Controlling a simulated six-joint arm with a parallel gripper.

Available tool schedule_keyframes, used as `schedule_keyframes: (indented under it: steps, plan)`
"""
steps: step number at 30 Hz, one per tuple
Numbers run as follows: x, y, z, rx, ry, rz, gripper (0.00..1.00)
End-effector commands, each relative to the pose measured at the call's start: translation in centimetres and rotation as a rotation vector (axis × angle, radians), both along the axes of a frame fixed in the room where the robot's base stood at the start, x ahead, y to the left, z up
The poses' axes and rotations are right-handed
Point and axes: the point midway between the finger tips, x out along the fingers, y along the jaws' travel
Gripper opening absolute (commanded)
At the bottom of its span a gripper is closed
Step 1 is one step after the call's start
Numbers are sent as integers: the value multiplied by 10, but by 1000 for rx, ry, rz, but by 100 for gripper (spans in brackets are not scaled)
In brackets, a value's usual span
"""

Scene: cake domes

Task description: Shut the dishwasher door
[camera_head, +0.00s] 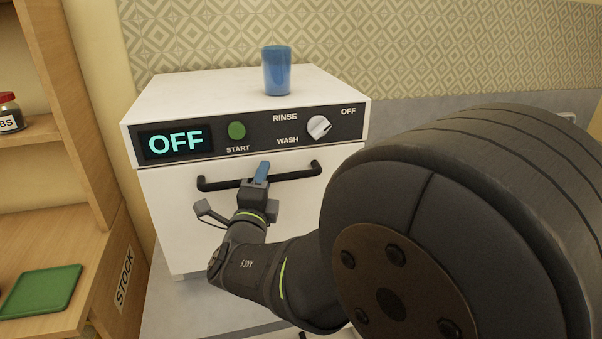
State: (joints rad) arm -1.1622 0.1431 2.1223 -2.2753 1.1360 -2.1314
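The white dishwasher (165,200) stands in the middle of the view. Its door (178,235) looks upright and flush under the black control panel, though my arm hides its lower right part. A black bar handle (225,185) runs across the top of the door. My gripper (260,177) is at the middle of the handle, with a blue fingertip at or just in front of the bar. Whether it touches the handle, and whether its fingers are apart, I cannot tell. The panel's display (175,141) reads OFF.
The panel has a green start button (236,130) and a white knob (319,127). Wooden shelves at left hold a red-lidded jar (9,114) and a green board (41,291).

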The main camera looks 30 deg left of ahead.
Motion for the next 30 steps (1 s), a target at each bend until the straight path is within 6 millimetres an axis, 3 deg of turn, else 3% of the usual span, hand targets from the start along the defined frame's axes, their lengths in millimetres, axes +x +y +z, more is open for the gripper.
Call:
schedule_keyframes:
  steps: [8, 13, 30]
  plan:
    - [0, 0, 0, 2, -1, 0, 38]
    - [-11, -3, -1, 1, -2, 4, 38]
    - [-96, -37, -18, 1, -1, 6, 38]
